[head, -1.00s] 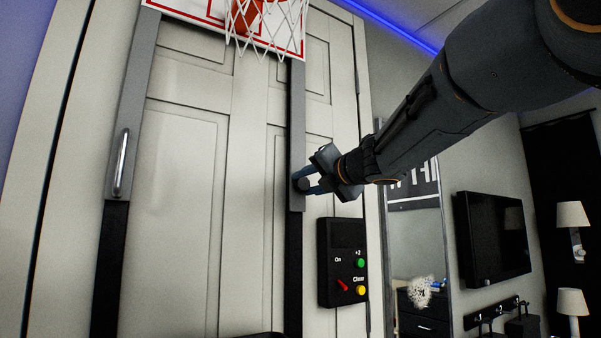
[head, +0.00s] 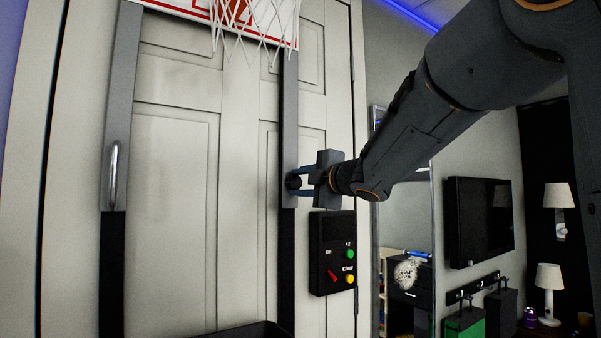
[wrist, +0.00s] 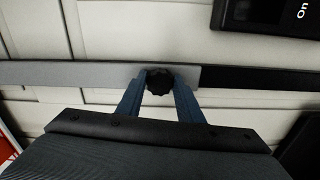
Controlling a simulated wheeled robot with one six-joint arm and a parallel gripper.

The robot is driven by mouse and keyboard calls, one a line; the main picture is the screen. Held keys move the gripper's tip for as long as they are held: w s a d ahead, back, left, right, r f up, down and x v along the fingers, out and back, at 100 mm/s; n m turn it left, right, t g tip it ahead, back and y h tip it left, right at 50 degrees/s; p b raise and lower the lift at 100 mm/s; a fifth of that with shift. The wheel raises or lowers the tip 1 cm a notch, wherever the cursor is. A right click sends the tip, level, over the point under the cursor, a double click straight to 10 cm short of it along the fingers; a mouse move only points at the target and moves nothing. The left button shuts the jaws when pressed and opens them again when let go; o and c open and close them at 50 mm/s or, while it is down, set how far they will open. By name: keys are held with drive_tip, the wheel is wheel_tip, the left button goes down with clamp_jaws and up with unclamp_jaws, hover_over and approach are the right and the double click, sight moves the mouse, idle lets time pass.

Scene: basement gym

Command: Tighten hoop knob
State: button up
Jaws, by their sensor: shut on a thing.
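The hoop knob (head: 293,181) is a small dark, lobed knob on the right grey rail of the hoop's frame. In the wrist view the knob (wrist: 160,79) sits at the end of the grey rail (wrist: 100,74), between the blue fingers. My gripper (head: 297,182) reaches it from the right and is shut on it, one finger on each side. The wrist view also shows my gripper (wrist: 160,84) on the knob. The hoop's net (head: 257,18) hangs above from a white backboard with red lines.
A black control box (head: 332,252) with a red switch and green and yellow buttons is mounted just below my gripper. A metal handle (head: 114,175) is on the left rail. A dark tray edge (head: 250,330) shows at the bottom. A mirror and a wall screen (head: 480,220) are at right.

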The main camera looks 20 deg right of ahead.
drive_tip(key=shift+m+p, duration=0.55)
drive_tip(key=shift+m, duration=0.45)
drive_tip(key=o, duration=1.1)
drive_tip(key=shift+c, duration=0.2)
drive_tip(key=v, duration=0.7)
drive_tip(key=shift+s+b, duration=0.3)
drive_tip(key=shift+s, duration=0.05)
